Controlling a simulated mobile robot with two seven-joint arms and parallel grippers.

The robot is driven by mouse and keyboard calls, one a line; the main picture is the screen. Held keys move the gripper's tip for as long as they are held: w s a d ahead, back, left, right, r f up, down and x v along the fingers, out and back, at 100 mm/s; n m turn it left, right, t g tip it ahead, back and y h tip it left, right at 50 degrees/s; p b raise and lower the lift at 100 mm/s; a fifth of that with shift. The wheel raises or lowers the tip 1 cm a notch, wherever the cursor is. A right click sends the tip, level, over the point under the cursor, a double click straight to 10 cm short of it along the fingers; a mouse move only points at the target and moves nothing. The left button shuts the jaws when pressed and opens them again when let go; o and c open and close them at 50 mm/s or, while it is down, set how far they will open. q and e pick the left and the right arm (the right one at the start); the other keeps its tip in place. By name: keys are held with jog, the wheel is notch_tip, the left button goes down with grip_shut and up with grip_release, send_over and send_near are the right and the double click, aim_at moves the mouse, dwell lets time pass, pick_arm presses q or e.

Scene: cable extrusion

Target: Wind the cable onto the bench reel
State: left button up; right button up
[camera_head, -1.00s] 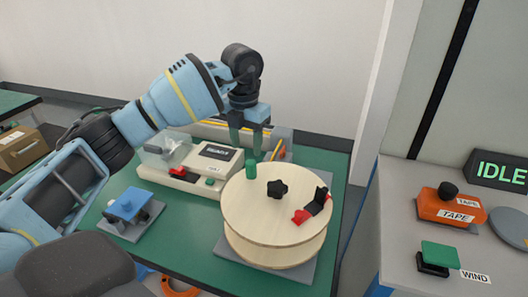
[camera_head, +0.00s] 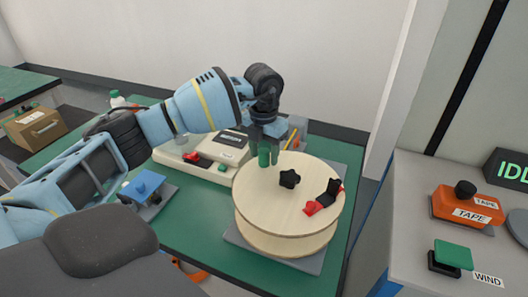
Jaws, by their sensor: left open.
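The bench reel (camera_head: 270,190) has pale wooden discs and stands on a grey base plate on the green bench. Its top disc carries a green upright handle (camera_head: 264,158), a black star knob (camera_head: 289,179) in the middle and a red-and-black clip (camera_head: 324,197) at the right edge. My left gripper (camera_head: 266,148) is open and points down at the green handle, its fingers around or just behind the handle's top; I cannot tell if they touch it. No cable is clearly visible on the reel. My right gripper is not in view.
A beige machine (camera_head: 213,155) with a clear cover stands behind the reel. A blue block fixture (camera_head: 146,188) sits at the left. On the right counter are an orange TAPE unit (camera_head: 467,206), a green WIND button (camera_head: 453,254) and a display partly reading IDLE (camera_head: 512,172).

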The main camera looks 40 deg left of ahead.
pick_arm(q)
jog(key=shift+f, duration=0.2)
jog(key=shift+c, duration=0.2)
grip_shut()
jog(key=shift+r, duration=0.1)
